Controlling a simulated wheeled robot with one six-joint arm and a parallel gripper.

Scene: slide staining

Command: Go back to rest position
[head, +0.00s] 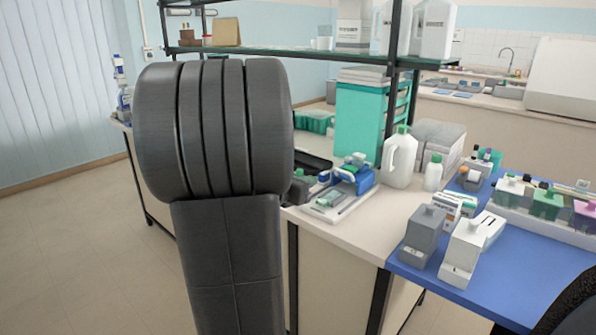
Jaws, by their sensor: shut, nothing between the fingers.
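My own dark grey arm (228,190) stands upright in the left middle of the head view, with a thick ribbed joint at its top. It hides part of the bench and floor behind it. My gripper is not in this view, so I cannot see its fingers or what is near them. A dark curved shape (575,308) cuts into the bottom right corner; I cannot tell what it is.
The bench (345,238) on the right carries a blue mat (490,290), a rack of staining jars (545,210), grey and white boxes (424,235), white bottles (400,160) and a small blue device (350,185). A shelf (300,54) stands above. The floor (80,250) at left is clear.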

